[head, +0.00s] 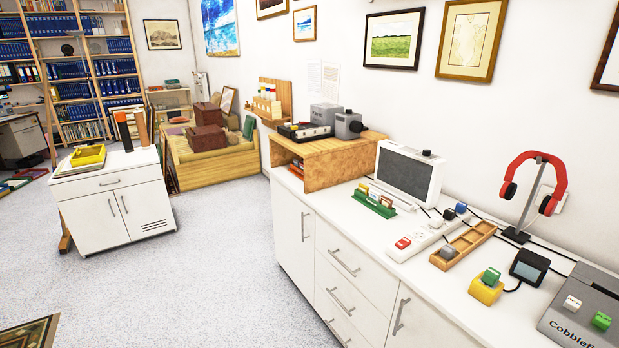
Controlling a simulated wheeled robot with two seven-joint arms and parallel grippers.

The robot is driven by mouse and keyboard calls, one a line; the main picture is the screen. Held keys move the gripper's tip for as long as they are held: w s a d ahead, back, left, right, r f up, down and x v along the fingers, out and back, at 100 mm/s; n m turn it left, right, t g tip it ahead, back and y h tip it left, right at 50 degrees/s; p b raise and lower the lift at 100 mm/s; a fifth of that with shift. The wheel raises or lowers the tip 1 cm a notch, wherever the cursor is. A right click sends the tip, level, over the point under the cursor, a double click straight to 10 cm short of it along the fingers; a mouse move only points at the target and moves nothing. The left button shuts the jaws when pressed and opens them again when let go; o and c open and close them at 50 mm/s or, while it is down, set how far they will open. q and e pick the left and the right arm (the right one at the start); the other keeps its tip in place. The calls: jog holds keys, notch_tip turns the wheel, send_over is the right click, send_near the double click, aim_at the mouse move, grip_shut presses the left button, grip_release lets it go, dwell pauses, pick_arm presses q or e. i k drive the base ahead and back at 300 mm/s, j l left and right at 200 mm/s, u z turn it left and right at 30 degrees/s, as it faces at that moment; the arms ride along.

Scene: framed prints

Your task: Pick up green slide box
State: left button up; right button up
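A green holder (374,202) with several small upright coloured pieces in it stands on the white counter (432,282), in front of a grey-screened monitor. A small green block (491,276) rests on a yellow box (485,291) further right along the counter. I cannot tell for sure which of these green things is the slide box. Neither of my grippers is in view.
The monitor (408,172), a power strip (421,240), a wooden tray (468,243), a dark-screened device (528,267), red headphones on a stand (535,187) and the grey case (580,310) crowd the counter. A wooden riser (325,155) stands at its far end. Carpet (200,270) lies open at left.

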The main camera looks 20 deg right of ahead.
aim_at(377, 207)
jog(key=i, duration=1.3)
jog(key=i+j+z, duration=0.1)
jog(key=i, duration=1.2)
